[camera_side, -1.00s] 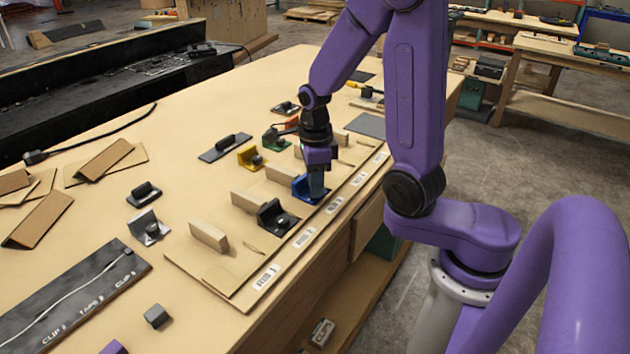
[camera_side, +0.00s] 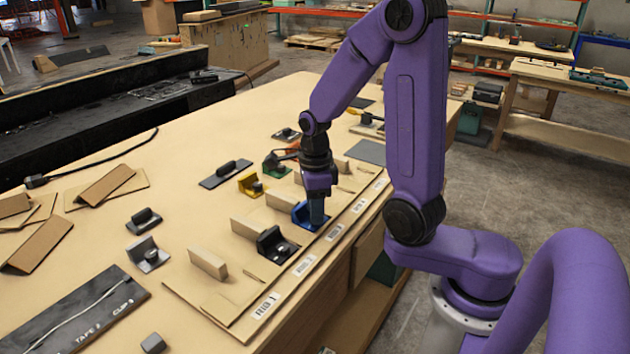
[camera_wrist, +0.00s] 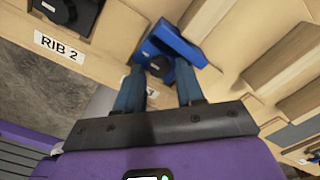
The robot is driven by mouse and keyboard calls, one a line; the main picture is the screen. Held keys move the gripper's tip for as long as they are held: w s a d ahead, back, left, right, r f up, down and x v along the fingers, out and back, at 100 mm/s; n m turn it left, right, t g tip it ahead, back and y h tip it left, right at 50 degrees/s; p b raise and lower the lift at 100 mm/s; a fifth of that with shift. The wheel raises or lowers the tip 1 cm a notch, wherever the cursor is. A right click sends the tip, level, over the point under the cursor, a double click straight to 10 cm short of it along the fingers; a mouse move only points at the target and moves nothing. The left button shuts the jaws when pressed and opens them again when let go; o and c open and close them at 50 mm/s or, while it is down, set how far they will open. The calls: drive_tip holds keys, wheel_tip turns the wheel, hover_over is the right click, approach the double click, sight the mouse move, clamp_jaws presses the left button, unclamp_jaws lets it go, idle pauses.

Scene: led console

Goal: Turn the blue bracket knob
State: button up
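The blue bracket (camera_side: 301,213) stands on the bench board near its front edge in the side view. In the wrist view the blue bracket (camera_wrist: 181,43) is an upright blue piece with a dark round knob (camera_wrist: 158,66) in front of it. My gripper (camera_side: 317,222) points down beside the bracket, and its fingers hide the knob in the side view. In the wrist view my gripper (camera_wrist: 160,66) has its two blue fingers apart, with the knob between their tips. Small gaps seem to show beside the knob; contact is not clear.
A black bracket (camera_side: 272,241) stands nearer the camera in the side view, and a yellow bracket (camera_side: 250,184) and a green bracket (camera_side: 275,165) stand behind. Wooden blocks (camera_side: 208,263) stand between brackets. A "RIB 2" label (camera_wrist: 58,47) lies on the front strip.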

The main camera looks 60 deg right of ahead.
wheel_tip(320, 180, up, 17)
idle(0.5)
idle(0.4)
drive_tip(key=s+a+f+n, duration=0.2)
drive_tip(key=a+f+n, duration=0.25)
drive_tip(key=n, duration=1.05)
drive_tip(key=s+a+f+n, duration=0.1)
drive_tip(key=s+f+n, duration=0.2)
drive_tip(key=s+n, duration=0.5)
drive_tip(key=s+a+f+n, duration=0.1)
drive_tip(key=s+f+n, duration=0.2)
drive_tip(key=s+n, duration=0.6)
drive_tip(key=shift+a+n, duration=0.25)
drive_tip(key=shift+n, duration=3.65)
